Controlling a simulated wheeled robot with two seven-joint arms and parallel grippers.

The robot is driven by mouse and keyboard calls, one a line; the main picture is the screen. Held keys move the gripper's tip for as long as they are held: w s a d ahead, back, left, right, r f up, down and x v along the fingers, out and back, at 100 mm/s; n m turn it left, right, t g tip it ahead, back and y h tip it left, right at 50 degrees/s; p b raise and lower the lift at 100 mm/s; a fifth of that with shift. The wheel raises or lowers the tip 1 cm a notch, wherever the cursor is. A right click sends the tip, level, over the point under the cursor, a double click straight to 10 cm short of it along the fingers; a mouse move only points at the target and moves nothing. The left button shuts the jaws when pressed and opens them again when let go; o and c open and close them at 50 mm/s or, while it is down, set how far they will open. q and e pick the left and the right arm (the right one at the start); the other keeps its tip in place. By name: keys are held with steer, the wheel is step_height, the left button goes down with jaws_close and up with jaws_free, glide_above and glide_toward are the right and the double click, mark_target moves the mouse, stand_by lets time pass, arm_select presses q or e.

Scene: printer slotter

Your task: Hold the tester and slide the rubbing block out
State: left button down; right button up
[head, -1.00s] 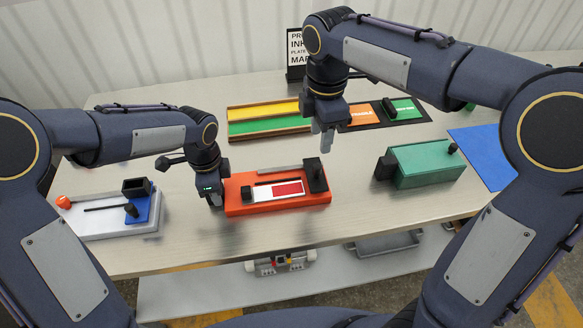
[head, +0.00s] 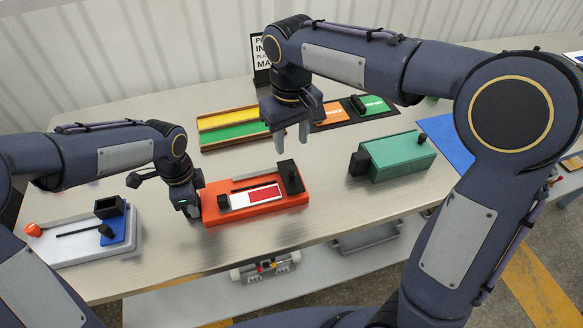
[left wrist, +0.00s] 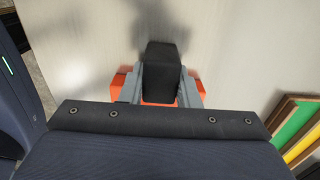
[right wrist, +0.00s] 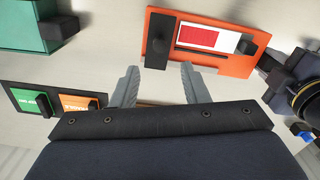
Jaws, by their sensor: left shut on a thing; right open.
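The tester is an orange base (head: 212,213) with a white strip and red patch (head: 266,193) on top. A small black block (head: 223,202) stands at the strip's left end and a taller black block (head: 290,178) at its right end; I cannot tell for sure which is the rubbing block. My left gripper (head: 190,208) is at the tester's left end, shut on a black grip (left wrist: 161,70), with orange showing behind it. My right gripper (head: 293,140) is open and empty, above and behind the tester. Its spread fingers (right wrist: 160,90) show apart from the tall block (right wrist: 159,40).
A green box (head: 400,157) with a black end block stands to the right. A white device (head: 80,248) with a blue part stands at the left. Yellow and green trays (head: 230,130) and a dark mat with coloured cards (head: 345,120) lie behind. The table's front edge is close.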

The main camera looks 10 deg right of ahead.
mark_target(291, 168)
step_height(291, 168, down, 10)
steer(key=shift+f, duration=0.25)
jaws_close()
stand_by(0.3)
